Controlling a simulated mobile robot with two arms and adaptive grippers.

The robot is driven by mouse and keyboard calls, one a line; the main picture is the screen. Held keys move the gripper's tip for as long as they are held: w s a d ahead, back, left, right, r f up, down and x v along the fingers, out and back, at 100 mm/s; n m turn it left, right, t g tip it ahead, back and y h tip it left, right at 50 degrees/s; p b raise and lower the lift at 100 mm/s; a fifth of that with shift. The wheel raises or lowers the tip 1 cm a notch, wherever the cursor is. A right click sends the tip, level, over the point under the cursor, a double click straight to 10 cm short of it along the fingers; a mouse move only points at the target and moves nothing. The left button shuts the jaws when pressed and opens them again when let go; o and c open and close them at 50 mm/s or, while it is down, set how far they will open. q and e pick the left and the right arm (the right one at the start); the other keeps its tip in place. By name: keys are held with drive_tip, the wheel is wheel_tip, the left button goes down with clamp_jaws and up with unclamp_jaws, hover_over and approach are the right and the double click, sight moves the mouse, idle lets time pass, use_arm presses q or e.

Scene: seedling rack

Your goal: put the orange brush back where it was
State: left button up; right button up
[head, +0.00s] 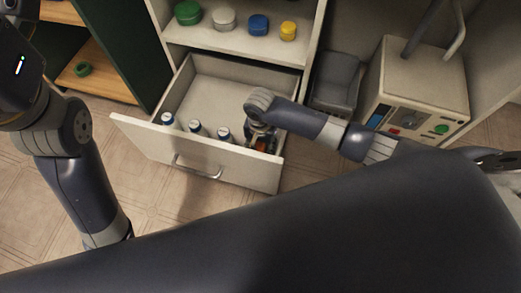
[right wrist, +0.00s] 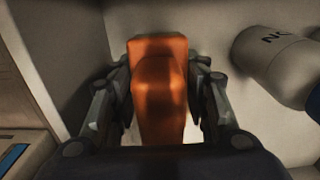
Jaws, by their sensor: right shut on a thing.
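The orange brush (right wrist: 160,85) fills the middle of the right wrist view, between the fingers of my right gripper (right wrist: 160,110). The gripper is shut on it. In the head view the right gripper (head: 262,138) is inside the open drawer (head: 200,155), at its right end. A small orange part of the brush (head: 262,147) shows there; the rest is hidden by the gripper. I cannot tell whether the brush touches the drawer floor. My left arm stands at the left of the head view, and its gripper's fingers are not in view.
Several white bottles with blue caps (head: 195,128) stand along the drawer's front; one bottle (right wrist: 275,62) is close right of the gripper. Coloured round containers (head: 223,18) sit on the shelf above. A grey bin (head: 337,80) and a control box (head: 418,85) stand to the right.

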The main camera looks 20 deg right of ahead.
drive_tip(key=shift+f, duration=0.55)
drive_tip(key=shift+f, duration=0.1)
drive_tip(key=o, duration=0.7)
drive_tip(key=shift+o, duration=0.2)
